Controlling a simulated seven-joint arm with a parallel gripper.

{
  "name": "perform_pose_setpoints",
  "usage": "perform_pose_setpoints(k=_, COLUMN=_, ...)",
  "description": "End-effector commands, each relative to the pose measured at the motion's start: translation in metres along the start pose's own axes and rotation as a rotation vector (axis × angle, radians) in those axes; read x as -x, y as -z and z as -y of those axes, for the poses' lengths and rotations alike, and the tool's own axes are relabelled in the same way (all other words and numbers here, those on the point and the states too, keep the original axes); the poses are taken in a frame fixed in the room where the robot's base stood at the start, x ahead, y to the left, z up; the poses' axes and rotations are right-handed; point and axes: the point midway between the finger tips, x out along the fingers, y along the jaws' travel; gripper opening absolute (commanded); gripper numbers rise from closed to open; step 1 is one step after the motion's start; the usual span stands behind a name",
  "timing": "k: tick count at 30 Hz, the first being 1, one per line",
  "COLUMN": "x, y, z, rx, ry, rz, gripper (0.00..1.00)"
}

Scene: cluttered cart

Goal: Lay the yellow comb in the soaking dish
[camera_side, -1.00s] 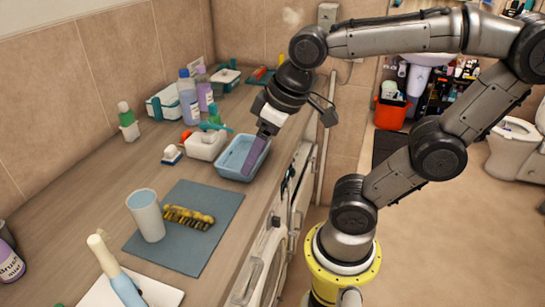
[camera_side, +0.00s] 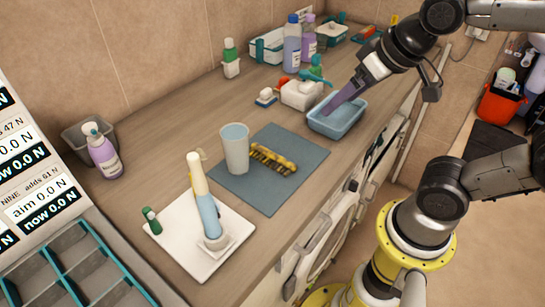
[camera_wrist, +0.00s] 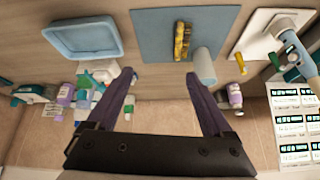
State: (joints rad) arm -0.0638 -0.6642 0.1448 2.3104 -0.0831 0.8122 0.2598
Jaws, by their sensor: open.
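The yellow comb (camera_side: 273,160), with dark parts along it, lies on the blue-grey mat (camera_side: 270,195) beside a pale cup (camera_side: 235,150). It also shows in the wrist view (camera_wrist: 182,42). The soaking dish (camera_side: 325,130), a light blue rectangular tub, stands farther back near the cart's front edge; in the wrist view it is at upper left (camera_wrist: 112,36). My gripper (camera_wrist: 160,76) is open and empty, its two purple fingers wide apart. In the side view its fingers (camera_side: 333,108) overlap the dish; their height above it is hard to tell.
A white soap dispenser (camera_side: 302,95) and several bottles stand behind the dish. A white tray (camera_side: 190,255) with a tall blue-and-cream object (camera_side: 205,205) is at the near end. A panel with readouts (camera_side: 25,150) stands at the left. Bare counter lies behind the mat.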

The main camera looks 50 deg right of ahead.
Motion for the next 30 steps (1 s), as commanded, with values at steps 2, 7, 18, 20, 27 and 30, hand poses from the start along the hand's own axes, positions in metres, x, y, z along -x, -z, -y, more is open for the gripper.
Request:
perform_pose_setpoints(k=2, x=-0.021, y=0.02, z=0.018, rx=0.014, ry=0.004, rz=0.033, gripper=0.85)
perform_pose_setpoints(k=7, x=-0.065, y=0.033, z=0.057, rx=0.102, ry=0.01, rz=0.112, gripper=0.85)
perform_pose_setpoints(k=18, x=-0.115, y=0.017, z=0.068, rx=0.149, ry=0.012, rz=0.159, gripper=0.85)
perform_pose_setpoints(k=20, x=-0.126, y=0.015, z=0.068, rx=0.149, ry=0.013, rz=0.158, gripper=0.85)
perform_pose_setpoints(k=27, x=-0.156, y=0.011, z=0.068, rx=0.15, ry=0.014, rz=0.154, gripper=0.85)
perform_pose_setpoints(k=30, x=-0.161, y=0.01, z=0.068, rx=0.149, ry=0.015, rz=0.153, gripper=0.85)
